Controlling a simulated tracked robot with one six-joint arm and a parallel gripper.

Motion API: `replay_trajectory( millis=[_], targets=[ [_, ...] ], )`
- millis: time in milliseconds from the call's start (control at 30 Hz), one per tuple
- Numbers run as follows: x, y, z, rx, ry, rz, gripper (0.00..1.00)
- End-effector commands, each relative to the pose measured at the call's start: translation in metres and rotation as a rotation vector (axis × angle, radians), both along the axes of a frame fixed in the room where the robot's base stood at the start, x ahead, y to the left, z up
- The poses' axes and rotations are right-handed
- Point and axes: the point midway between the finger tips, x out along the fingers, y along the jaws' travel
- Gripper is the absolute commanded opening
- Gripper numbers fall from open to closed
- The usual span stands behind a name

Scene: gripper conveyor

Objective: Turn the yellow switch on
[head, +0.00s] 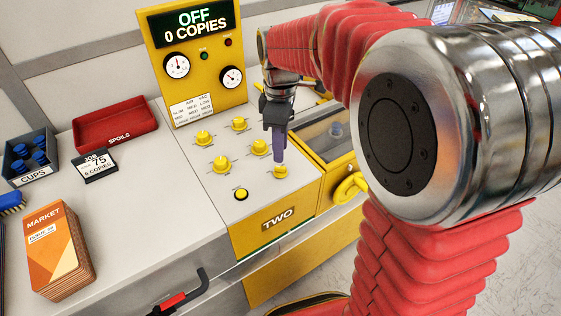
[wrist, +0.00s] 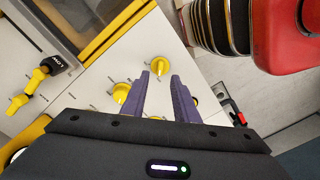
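The yellow panel's display (head: 195,18) reads OFF and 0 COPIES. Several yellow knobs sit on the white control top of the machine marked TWO. One yellow knob (head: 280,172) is near its front right corner. I cannot tell from labels which one is the switch. My gripper (head: 279,158) points down, its purple fingertips just above that corner knob. In the wrist view my gripper (wrist: 161,76) is open and empty. A yellow knob (wrist: 160,66) shows in the gap just beyond the fingertips. Contact cannot be told. Other knobs are partly hidden behind the fingers.
A round yellow button (head: 241,194) is at the front of the control top. A yellow handle (head: 350,187) and a clear-lidded box (head: 322,130) stand to the right. On the left counter are a red spoils tray (head: 115,125), a cups bin (head: 30,160) and a market stack (head: 60,245).

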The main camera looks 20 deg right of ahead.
Motion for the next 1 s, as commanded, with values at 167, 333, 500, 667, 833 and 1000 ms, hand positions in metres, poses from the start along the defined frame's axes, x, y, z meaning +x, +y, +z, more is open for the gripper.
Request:
replay_trajectory(
  millis=[167,333,500,667,833,1000],
  targets=[
    [-0.001,0.000,-0.029,0.000,0.004,0.000,0.27],
    [-0.001,0.000,-0.051,0.000,0.004,0.000,0.27],
    [0.000,0.000,-0.060,0.000,0.000,0.000,0.27],
    [0.000,0.000,-0.062,0.000,0.000,0.000,0.27],
    [0.000,0.000,-0.062,0.000,0.000,0.000,0.25],
    [0.000,0.000,-0.062,0.000,0.000,0.001,0.13]
  ],
)
